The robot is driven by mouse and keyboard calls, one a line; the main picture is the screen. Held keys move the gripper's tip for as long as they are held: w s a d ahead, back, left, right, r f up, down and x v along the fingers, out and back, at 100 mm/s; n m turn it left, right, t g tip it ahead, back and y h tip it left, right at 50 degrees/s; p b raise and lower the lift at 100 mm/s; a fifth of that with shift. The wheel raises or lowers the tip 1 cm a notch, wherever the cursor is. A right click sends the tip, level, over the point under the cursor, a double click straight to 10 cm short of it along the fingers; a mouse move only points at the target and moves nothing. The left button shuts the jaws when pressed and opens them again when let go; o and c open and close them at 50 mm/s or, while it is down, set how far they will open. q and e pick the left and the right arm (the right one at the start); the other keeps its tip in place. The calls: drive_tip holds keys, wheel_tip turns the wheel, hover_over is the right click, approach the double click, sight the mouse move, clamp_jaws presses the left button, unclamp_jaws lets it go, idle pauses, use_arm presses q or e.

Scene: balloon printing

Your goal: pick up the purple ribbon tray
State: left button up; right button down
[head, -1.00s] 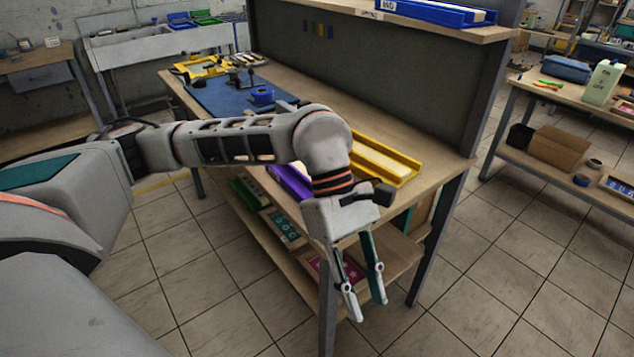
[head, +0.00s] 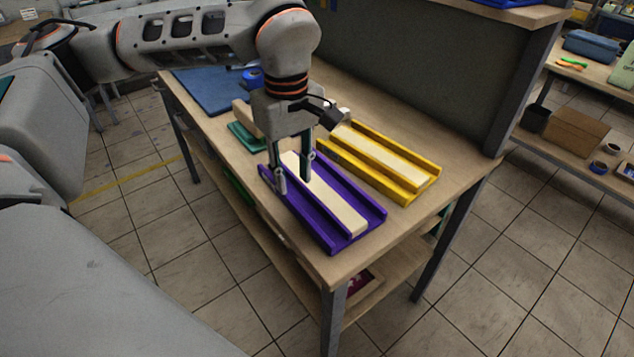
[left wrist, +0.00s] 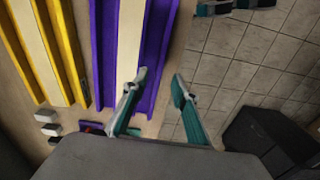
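The purple ribbon tray (head: 303,220), with a cream strip (head: 335,205) along its middle, lies near the front edge of the workbench. It also shows in the left wrist view (left wrist: 161,45). My left gripper (head: 293,182) points down at the tray's far-left end, open and with nothing between its fingers. One finger is by the tray's outer long wall and the other is over its inside. In the left wrist view the fingertips (left wrist: 160,82) are apart beside that wall. I cannot tell whether they touch it. My right gripper is in neither view.
A yellow tray (head: 424,190) with a cream strip lies parallel behind the purple one. A green block (head: 246,138), a blue tape roll (head: 253,77) and a blue mat (head: 212,92) are farther left. A grey panel (head: 400,70) stands behind. Floor is open in front.

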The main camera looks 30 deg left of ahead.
sight(298, 206)
use_arm(q)
drive_tip(key=f, duration=0.4)
drive_tip(key=d+f, duration=0.1)
drive_tip(key=f, duration=0.1)
drive_tip(key=shift+s+f, duration=0.15)
drive_tip(key=shift+s, duration=0.2)
drive_tip(key=shift+f, duration=0.5)
drive_tip(key=shift+w, duration=0.1)
clamp_jaws()
